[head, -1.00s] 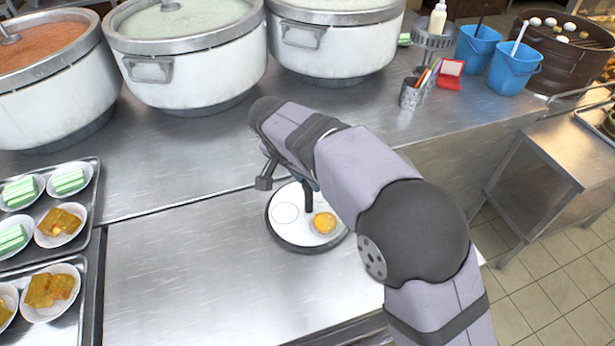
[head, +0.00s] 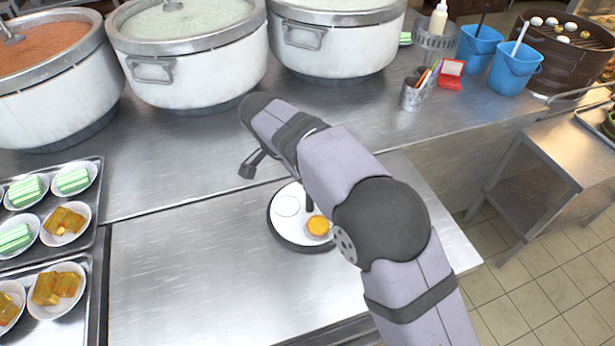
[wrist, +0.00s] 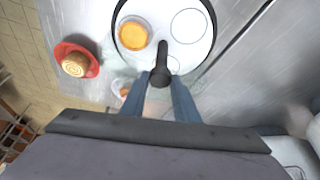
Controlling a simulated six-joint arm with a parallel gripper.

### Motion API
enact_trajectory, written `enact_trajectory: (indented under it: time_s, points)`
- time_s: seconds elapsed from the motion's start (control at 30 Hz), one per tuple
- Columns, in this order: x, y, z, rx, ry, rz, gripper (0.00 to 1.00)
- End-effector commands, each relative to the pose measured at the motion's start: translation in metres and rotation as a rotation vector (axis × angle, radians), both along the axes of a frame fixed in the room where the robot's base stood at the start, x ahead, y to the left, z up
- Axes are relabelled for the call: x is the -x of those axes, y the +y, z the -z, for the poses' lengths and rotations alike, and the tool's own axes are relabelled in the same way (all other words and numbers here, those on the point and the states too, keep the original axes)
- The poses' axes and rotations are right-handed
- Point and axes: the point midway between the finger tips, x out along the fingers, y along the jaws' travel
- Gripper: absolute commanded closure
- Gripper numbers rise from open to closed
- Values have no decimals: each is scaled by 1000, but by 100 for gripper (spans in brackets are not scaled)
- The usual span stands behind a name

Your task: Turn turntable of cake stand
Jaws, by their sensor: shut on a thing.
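The cake stand's turntable is a round white disc (head: 284,226) with a dark rim, on the steel counter. It bears an orange round item (head: 318,226) and an empty circle outline (head: 287,206). In the wrist view the disc (wrist: 163,15) is at the top, with the orange item (wrist: 133,35) at left. A black handle (wrist: 162,60) with a rounded end stands at the disc's near edge. My gripper (wrist: 163,80) is shut on this handle, its blue fingers on either side. In the head view my arm hides the fingers and the disc's right part.
A red dish (wrist: 88,67) with a tan round item lies left of the disc in the wrist view. Trays of small plates (head: 97,215) stand at left, large pots (head: 195,75) behind, blue buckets (head: 515,75) at back right. The counter left of the disc is clear.

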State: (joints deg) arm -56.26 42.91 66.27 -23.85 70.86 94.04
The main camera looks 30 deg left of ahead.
Motion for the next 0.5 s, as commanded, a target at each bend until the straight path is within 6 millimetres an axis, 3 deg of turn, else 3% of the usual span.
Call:
enact_trajectory:
  time_s: [0.4, 0.43, 0.5]
  points:
    - [0, 1, -1, -2, -1, 2, 100]
    - [0, 1, -1, -2, -1, 2, 65]
    - [0, 1, -1, -2, -1, 2, 55]
